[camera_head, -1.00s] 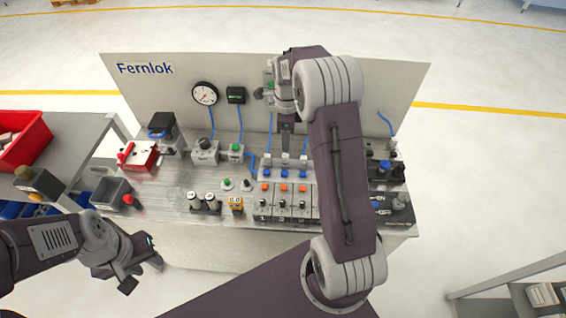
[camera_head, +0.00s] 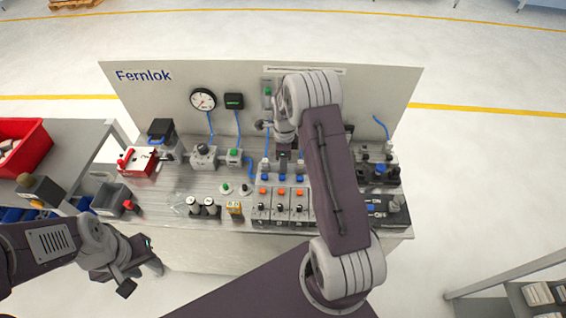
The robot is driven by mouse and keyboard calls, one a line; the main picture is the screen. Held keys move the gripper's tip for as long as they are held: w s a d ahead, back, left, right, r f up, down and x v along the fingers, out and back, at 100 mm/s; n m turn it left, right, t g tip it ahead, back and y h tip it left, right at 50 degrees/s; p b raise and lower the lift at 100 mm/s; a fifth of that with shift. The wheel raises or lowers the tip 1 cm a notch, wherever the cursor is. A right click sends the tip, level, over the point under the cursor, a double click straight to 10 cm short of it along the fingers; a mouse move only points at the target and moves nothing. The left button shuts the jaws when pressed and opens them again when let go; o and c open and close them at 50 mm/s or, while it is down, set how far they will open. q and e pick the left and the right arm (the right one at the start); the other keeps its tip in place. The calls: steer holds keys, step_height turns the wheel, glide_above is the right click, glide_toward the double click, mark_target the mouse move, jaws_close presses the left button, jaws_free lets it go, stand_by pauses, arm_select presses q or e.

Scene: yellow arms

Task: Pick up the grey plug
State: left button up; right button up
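My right gripper (camera_head: 284,160) points down over the back of the block row at the middle of the bench, close to small grey fittings with blue tubes, one of which is the left grey fitting (camera_head: 265,163). Its own arm covers much of this area. I cannot tell whether its fingers are apart, or whether they touch a fitting. I cannot tell for certain which piece is the grey plug. My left gripper (camera_head: 141,277) hangs in front of the bench at the lower left, its two fingers apart and empty.
The bench (camera_head: 165,208) has a back panel (camera_head: 150,95) with a gauge (camera_head: 203,99). Valve blocks (camera_head: 281,211) with orange and blue parts stand below my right gripper. Black fittings (camera_head: 382,175) stand to the right. A red bin (camera_head: 30,150) is at far left.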

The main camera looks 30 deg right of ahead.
steer(key=shift+a, duration=0.1)
jaws_close()
steer(key=shift+w+r, duration=0.1)
steer(key=shift+r, duration=0.4)
step_height(320, 180, up, 3)
steer(key=shift+f+b, duration=0.1)
steer(key=shift+b, duration=0.4)
steer(key=s+r+b, duration=0.2)
steer(key=s+r, duration=0.5)
steer(key=s, duration=0.4)
steer(key=shift+s+a+r, duration=0.15)
steer(key=shift+s+a, duration=0.25)
